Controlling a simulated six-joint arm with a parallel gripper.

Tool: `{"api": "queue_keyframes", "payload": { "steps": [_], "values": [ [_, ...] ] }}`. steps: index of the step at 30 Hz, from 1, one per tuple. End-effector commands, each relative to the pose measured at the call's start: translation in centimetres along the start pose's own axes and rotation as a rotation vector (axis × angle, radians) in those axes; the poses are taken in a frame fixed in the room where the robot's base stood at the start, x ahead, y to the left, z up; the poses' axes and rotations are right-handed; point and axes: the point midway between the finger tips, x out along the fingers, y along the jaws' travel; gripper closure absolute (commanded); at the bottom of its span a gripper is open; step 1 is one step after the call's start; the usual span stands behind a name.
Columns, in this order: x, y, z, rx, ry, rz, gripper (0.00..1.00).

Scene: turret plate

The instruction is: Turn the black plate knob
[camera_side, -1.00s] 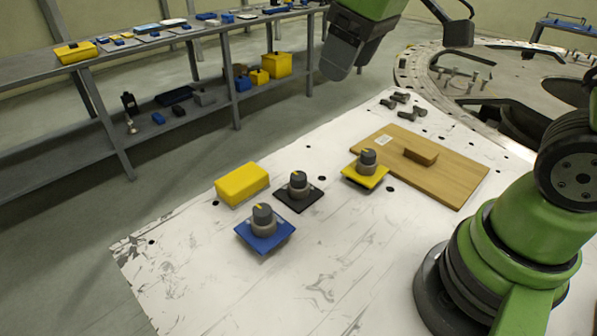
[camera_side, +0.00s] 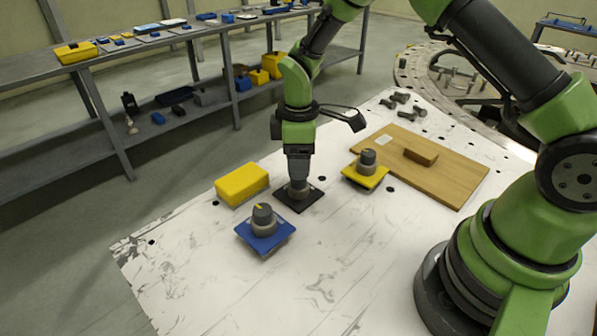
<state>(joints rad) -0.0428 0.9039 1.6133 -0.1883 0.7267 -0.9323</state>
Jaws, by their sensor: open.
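The black plate (camera_side: 312,197) lies flat on the white table, between the blue plate and the yellow plate. Its grey knob (camera_side: 299,191) stands on it, and its top is hidden by my gripper. My gripper (camera_side: 299,178) points straight down over this knob, with its fingers at the knob's top. The jaws are open; whether the fingers touch the knob I cannot tell from this view.
The blue plate with its knob (camera_side: 263,217) is front left, and the yellow plate with its knob (camera_side: 367,160) is back right. A yellow block (camera_side: 242,184) lies close on the left. A wooden board (camera_side: 455,184) with a handle lies at right. The table front is clear.

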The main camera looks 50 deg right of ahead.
Motion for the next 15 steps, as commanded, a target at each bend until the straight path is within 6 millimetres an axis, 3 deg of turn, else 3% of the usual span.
{"api": "queue_keyframes", "payload": {
  "steps": [6, 15],
  "values": [
    [3.1, 0.0, 0.0, 0.002, -0.001, -0.001, 0.39],
    [3.9, 0.0, 0.0, 0.002, 0.002, 0.001, 0.39]
  ]
}}
